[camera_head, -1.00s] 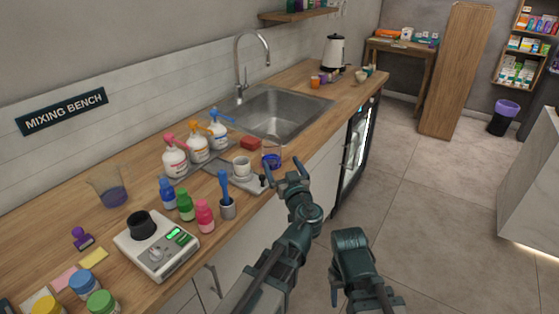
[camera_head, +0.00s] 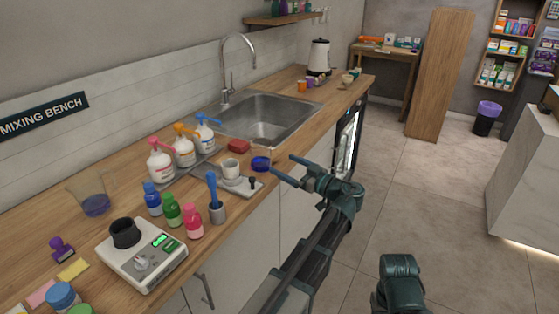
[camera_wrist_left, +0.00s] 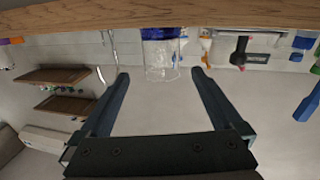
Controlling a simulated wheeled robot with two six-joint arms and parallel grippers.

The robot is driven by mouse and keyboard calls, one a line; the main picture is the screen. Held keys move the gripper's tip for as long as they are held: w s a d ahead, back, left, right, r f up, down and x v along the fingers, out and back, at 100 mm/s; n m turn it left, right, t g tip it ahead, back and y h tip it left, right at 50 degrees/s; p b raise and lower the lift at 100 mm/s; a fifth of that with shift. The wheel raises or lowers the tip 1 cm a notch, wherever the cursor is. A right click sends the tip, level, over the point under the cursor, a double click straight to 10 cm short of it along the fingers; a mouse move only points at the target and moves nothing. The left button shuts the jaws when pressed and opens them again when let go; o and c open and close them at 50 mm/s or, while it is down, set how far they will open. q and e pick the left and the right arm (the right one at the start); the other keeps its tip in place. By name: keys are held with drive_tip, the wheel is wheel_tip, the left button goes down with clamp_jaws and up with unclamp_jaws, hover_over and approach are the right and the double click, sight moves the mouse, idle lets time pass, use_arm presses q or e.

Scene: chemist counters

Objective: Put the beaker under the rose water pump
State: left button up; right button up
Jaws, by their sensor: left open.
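A small clear beaker with blue liquid (camera_head: 261,163) stands near the front edge of the counter. My left gripper (camera_head: 283,165) is open just to its right, its fingers pointing at it. In the left wrist view, which is upside down, the beaker (camera_wrist_left: 161,55) shows beyond and between the open fingertips (camera_wrist_left: 160,73), not gripped. Three white pump bottles stand further back and left, with a pink pump (camera_head: 160,160), an orange pump (camera_head: 184,150) and a blue pump (camera_head: 205,135). Their labels are too small to read. My right gripper's fingers are not visible.
A larger beaker with blue liquid (camera_head: 95,203) stands at the left. The sink (camera_head: 262,118) is behind the small beaker.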

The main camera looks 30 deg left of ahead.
sight(269, 157)
use_arm(q)
drive_tip(key=x, duration=0.8)
drive_tip(key=shift+a, duration=0.2)
drive_tip(key=shift+x, duration=2.65)
drive_tip(key=shift+s, duration=0.15)
drive_tip(key=c, duration=1.2)
drive_tip(key=shift+c, duration=0.2)
drive_tip(key=shift+r+p, duration=0.25)
drive_tip(key=shift+p, duration=0.05)
wheel_tip(269, 157, up, 10)
drive_tip(key=p, duration=0.9)
drive_tip(key=shift+f+p, duration=0.2)
drive_tip(key=shift+p, duration=0.1)
wheel_tip(269, 157, up, 4)
drive_tip(key=p, duration=0.4)
drive_tip(key=shift+r, duration=0.1)
